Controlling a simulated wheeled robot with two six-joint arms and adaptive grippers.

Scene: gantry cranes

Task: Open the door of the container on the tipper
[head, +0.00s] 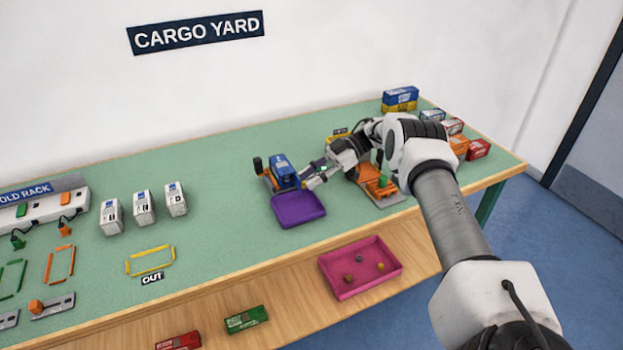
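A blue container (280,172) with a white label sits on the tipper (268,183), which shows an orange base and a dark post at its left. The container's door end faces right, toward my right gripper; the door itself is too small to make out. My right gripper (306,179) is just right of the container, its two fingers pointing left and looking apart. I cannot tell whether a fingertip touches the door. A purple tray (298,209) lies in front of the tipper. My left gripper is not in view.
An orange device (383,191) stands under my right forearm. Stacked blue and yellow containers (400,99) and several orange and red ones stand at the far right. White containers (142,207) stand left. A pink tray (360,268) lies on the front wooden shelf.

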